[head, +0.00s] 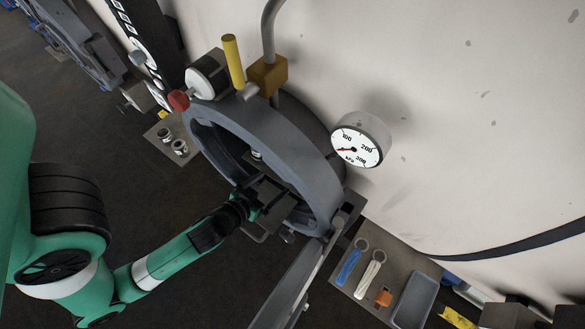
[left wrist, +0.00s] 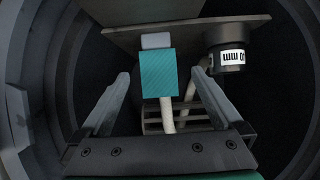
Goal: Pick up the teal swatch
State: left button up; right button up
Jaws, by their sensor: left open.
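The teal swatch (left wrist: 158,73) shows in the left wrist view as a small ribbed teal square below a pale grey block, with a pale rod or strip running down under it. My left gripper (left wrist: 160,88) is open, with one finger on each side of the swatch in the picture. I cannot tell whether the fingertips are level with it in depth; no contact shows. In the head view my left gripper (head: 268,197) reaches into the round grey vessel opening (head: 310,165), and the swatch cannot be made out there. My right gripper is not in view.
Inside the opening, a dark plate (left wrist: 190,33) and a black cylinder with a white label (left wrist: 230,58) are close by, and a slatted grate lies behind. Outside are a pressure gauge (head: 361,139), a yellow handle (head: 233,62) and a shelf with wrenches (head: 369,273).

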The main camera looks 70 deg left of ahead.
aim_at(290, 171)
pick_arm(q)
jog(key=x, duration=0.5)
jog(key=shift+r, duration=0.15)
jog(key=x, duration=0.5)
jog(key=shift+w+d+r+p, duration=0.1)
jog(key=shift+w+d+p, duration=0.05)
jog(key=shift+w+p, duration=0.15)
jog(key=c, duration=1.2)
jog(key=shift+o, duration=0.2)
jog(key=shift+r, duration=0.1)
